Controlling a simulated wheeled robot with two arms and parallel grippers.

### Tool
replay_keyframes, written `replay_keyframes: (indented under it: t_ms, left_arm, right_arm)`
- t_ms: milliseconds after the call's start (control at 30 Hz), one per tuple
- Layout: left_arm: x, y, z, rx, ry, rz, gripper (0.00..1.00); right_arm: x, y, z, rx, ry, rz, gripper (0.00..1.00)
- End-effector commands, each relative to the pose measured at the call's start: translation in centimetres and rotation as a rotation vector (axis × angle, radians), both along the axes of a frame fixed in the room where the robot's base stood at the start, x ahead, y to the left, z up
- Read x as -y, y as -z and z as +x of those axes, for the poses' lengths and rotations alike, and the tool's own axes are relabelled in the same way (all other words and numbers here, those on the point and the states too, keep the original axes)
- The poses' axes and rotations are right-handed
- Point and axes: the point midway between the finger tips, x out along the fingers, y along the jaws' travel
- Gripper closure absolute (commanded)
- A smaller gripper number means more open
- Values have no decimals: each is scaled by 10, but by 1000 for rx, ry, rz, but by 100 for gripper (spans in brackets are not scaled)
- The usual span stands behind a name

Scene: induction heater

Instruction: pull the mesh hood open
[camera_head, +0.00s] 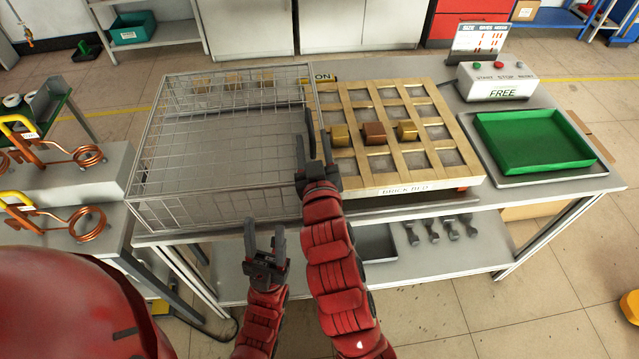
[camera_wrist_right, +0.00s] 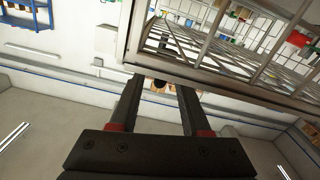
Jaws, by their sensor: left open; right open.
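The mesh hood (camera_head: 222,207) is a grey wire box on the left part of the table, beside the brick bed (camera_head: 405,187). My right gripper (camera_head: 314,138) is open at the hood's right side, over the left edge of the bed. In the right wrist view its open fingers (camera_wrist_right: 160,84) point at the hood's frame (camera_wrist_right: 205,79), which crosses just beyond the tips. I cannot tell whether they touch it. My left gripper (camera_head: 265,226) is open and empty, near the table's front edge, below the hood's front right corner.
Three blocks (camera_head: 233,81) show through the hood's back. A green tray (camera_head: 530,143) and a control box (camera_head: 497,82) stand right. Copper coils (camera_head: 85,222) stand left.

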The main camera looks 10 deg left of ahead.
Motion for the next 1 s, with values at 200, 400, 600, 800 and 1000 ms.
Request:
replay_keyframes:
  t_ms: [200, 400, 600, 800, 1000]
  left_arm:
    - [0, 13, 0, 0, 0, 0, 50]
    - [0, -38, 0, 0, 0, 0, 50]
    - [0, -62, 0, 0, 0, 0, 50]
    - [0, -71, 0, 0, 0, 0, 50]
    - [0, -72, 0, 0, 0, 0, 50]
  right_arm:
    - [18, 4, -53, -1, -5, 0, 53]
    - [29, -7, -83, -9, -4, -4, 53]
    - [40, -3, -112, -8, -2, -1, 53]
    - [46, -1, -128, -5, 0, -1, 53]
    - [48, 0, -131, -1, -1, -1, 53]
